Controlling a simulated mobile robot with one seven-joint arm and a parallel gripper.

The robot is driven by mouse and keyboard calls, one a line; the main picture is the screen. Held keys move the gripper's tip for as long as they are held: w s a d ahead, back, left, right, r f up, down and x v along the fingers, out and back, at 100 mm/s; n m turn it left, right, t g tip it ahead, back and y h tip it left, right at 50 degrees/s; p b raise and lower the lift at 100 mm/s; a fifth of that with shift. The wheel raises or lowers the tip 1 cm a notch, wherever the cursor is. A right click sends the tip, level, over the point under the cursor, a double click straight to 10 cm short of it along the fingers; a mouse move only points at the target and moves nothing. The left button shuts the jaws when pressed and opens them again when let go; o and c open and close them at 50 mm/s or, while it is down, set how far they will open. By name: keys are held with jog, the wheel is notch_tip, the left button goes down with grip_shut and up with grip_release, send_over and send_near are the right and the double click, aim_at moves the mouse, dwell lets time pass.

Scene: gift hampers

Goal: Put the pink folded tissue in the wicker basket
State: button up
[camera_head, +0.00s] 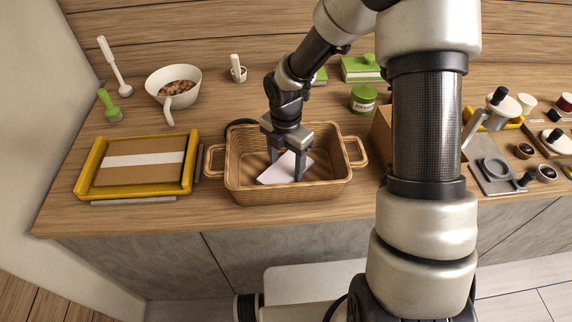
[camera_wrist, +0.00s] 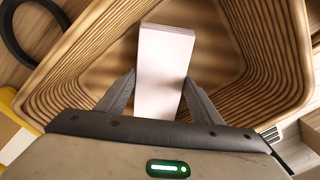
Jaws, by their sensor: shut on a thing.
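The pink folded tissue (camera_head: 281,169) is a pale pink, flat, layered rectangle inside the wicker basket (camera_head: 237,192). The basket is tan, woven, rectangular, with a handle at each end. My gripper (camera_head: 286,168) reaches down into the basket from above, with its fingers at either side of the tissue. In the wrist view the tissue (camera_wrist: 163,70) stands out between the two fingers (camera_wrist: 158,95), which are shut on it. The basket walls (camera_wrist: 90,60) surround it there. Whether the tissue touches the basket floor is hard to tell.
A yellow tray (camera_head: 88,178) with a brown box lies left of the basket. A white bowl (camera_head: 160,80) and a green jar (camera_head: 363,98) stand behind. A brown box (camera_head: 381,130) is close on the right. A black ring (camera_wrist: 12,45) lies behind the basket's left side.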

aim_at(286, 168)
jog(key=shift+f, duration=0.3)
jog(key=shift+f, duration=0.15)
jog(key=o, duration=1)
jog(key=shift+r, duration=0.2)
notch_tip(286, 168, up, 12)
jog(key=shift+r+p, duration=0.1)
jog(key=shift+p, duration=0.45)
